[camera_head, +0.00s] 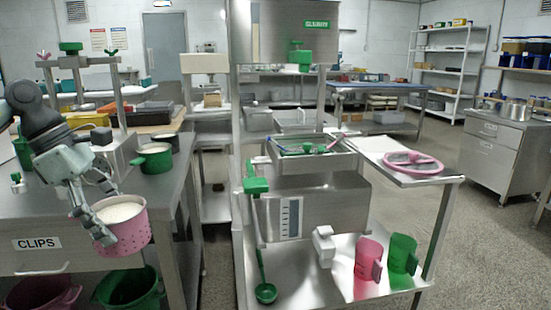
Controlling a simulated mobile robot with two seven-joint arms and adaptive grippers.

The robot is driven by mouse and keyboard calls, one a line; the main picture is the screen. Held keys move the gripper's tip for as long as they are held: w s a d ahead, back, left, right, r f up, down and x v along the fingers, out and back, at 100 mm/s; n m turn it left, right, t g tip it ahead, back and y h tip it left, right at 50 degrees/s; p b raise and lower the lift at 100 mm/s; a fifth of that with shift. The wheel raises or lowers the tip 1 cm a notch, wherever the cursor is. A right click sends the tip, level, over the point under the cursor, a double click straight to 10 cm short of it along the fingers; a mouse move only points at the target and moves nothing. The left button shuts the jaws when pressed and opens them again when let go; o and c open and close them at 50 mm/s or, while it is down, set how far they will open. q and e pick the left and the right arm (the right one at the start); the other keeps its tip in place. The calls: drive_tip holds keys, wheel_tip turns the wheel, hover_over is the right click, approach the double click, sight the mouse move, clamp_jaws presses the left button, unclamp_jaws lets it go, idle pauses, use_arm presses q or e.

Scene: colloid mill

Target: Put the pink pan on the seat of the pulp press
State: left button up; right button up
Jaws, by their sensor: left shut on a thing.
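The pink pan (128,237) is a perforated round pan full of something white. My left gripper (98,222) is shut on its left side and holds it upright in front of the left bench's edge. The hold itself is partly hidden by the fingers. A press-like frame (78,60), with two posts, a crossbeam and a green knob on top, stands on the left bench behind my arm; I take it for the pulp press. My arm hides much of its lower part, and I cannot make out its seat clearly. My right gripper is not in view.
A green pan (153,160) and a white block (122,150) stand on the left bench (30,215). Green and pink tubs sit below it. A steel machine with a green ladle (262,270), pink jug (368,258) and green jug (402,254) stands to the right.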

use_arm(q)
drive_tip(key=s+d+f+m+g+y+p, duration=0.1)
drive_tip(key=s+d+f+m+g+y, duration=0.1)
drive_tip(key=d+f+m, duration=0.4)
drive_tip(key=s+d+f+m+g+y+p, duration=0.1)
drive_tip(key=d+f+m+g, duration=0.3)
drive_tip(key=m, duration=1.1)
drive_tip(key=s+d+f+y, duration=0.1)
drive_tip(key=d+f, duration=0.1)
drive_tip(key=d, duration=0.1)
drive_tip(key=shift+d+f+m+p, duration=0.2)
drive_tip(key=shift+m+p, duration=0.1)
drive_tip(key=shift+m, duration=0.1)
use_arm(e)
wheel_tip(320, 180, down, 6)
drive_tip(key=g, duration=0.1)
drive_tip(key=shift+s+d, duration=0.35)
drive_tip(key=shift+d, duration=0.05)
use_arm(q)
drive_tip(key=shift+r, duration=0.15)
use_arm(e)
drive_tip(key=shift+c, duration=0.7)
use_arm(q)
drive_tip(key=shift+a, duration=0.1)
